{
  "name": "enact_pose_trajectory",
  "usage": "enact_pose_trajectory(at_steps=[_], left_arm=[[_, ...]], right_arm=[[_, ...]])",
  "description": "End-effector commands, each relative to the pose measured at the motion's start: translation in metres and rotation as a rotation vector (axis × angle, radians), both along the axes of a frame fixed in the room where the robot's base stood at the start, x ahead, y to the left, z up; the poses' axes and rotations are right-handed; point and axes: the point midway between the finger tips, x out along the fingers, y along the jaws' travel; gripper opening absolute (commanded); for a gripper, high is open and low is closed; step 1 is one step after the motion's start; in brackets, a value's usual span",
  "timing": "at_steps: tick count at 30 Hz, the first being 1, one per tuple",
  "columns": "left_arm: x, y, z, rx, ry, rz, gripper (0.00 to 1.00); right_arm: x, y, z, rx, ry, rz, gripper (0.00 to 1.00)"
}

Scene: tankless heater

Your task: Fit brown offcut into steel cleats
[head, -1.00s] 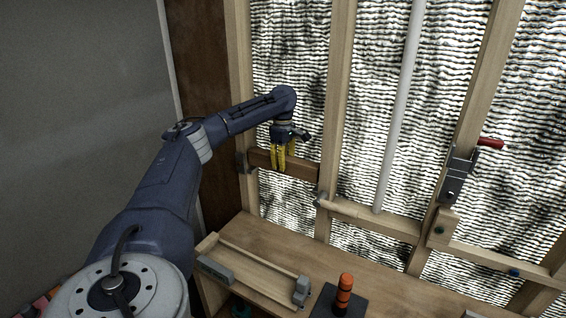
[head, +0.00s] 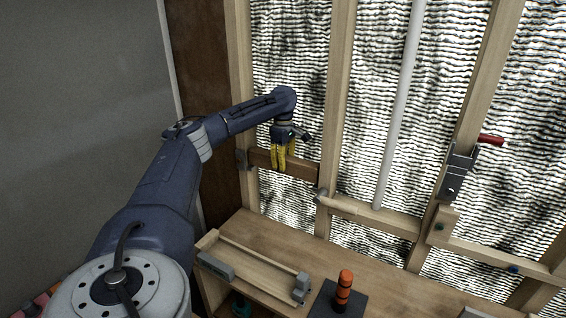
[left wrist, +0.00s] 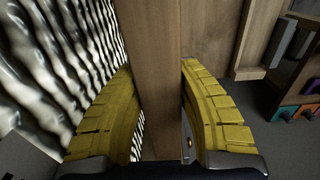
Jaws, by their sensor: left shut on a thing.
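The brown offcut (head: 303,168) lies level between two wall studs in the head view. My left gripper (head: 279,167) points down over it, with its yellow fingers on either side, shut on it. In the left wrist view the offcut (left wrist: 153,60) runs between the two yellow fingers. A grey steel cleat (head: 242,159) is on the left stud at the offcut's left end. Another grey fitting (head: 321,196) shows at the middle stud, just below the offcut's right end. I cannot tell whether the offcut is seated in the cleats. My right gripper is not in view.
A wooden bench (head: 262,236) stands below, bearing a wooden tray (head: 250,276) with grey end blocks and an orange-and-black object (head: 344,286) on a dark plate. A white pipe (head: 400,110) and a red-handled clamp (head: 458,170) are to the right.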

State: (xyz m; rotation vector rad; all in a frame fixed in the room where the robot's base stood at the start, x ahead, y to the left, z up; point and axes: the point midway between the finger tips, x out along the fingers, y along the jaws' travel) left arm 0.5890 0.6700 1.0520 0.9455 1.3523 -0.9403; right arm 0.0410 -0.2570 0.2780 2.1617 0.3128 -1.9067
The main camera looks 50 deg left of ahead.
Motion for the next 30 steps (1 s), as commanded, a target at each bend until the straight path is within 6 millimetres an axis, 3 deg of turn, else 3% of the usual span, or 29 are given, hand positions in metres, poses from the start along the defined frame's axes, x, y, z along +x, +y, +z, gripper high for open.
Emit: enact_pose_trajectory(at_steps=[30], left_arm=[[-0.001,-0.001,-0.014,0.001,0.008,-0.002,0.0]], right_arm=[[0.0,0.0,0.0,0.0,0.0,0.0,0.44]])
